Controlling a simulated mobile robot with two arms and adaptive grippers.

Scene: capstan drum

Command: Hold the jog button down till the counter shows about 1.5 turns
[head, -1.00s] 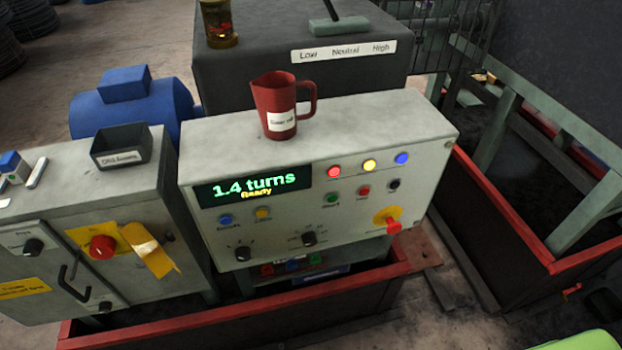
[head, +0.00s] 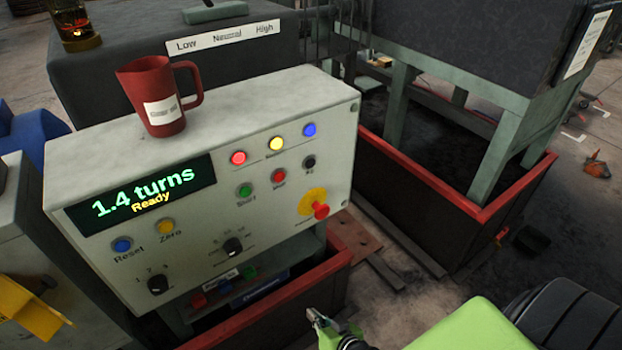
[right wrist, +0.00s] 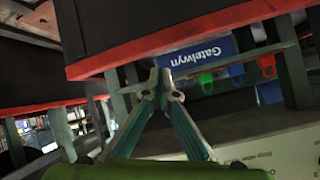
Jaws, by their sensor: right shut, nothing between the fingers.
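The grey control panel (head: 215,225) fills the left and middle of the head view. Its counter display (head: 142,192) reads "1.4 turns" with "Ready" below. A black button (head: 308,162) sits right of the green button (head: 244,191) and red button (head: 279,175); its small label is hard to read, so I cannot be sure it is the jog button. My right gripper (head: 312,316) is low in the head view, below the panel and touching no button. In the right wrist view its fingertips (right wrist: 162,80) are together and empty. My left gripper is out of view.
A red mug (head: 154,95) stands on the panel's top. A red mushroom knob (head: 321,210) sticks out at the panel's lower right. Red-edged trays (head: 455,205) stand below and to the right. Coloured tags hang beside a blue "Gatelwyn" sign (right wrist: 200,52) in the right wrist view.

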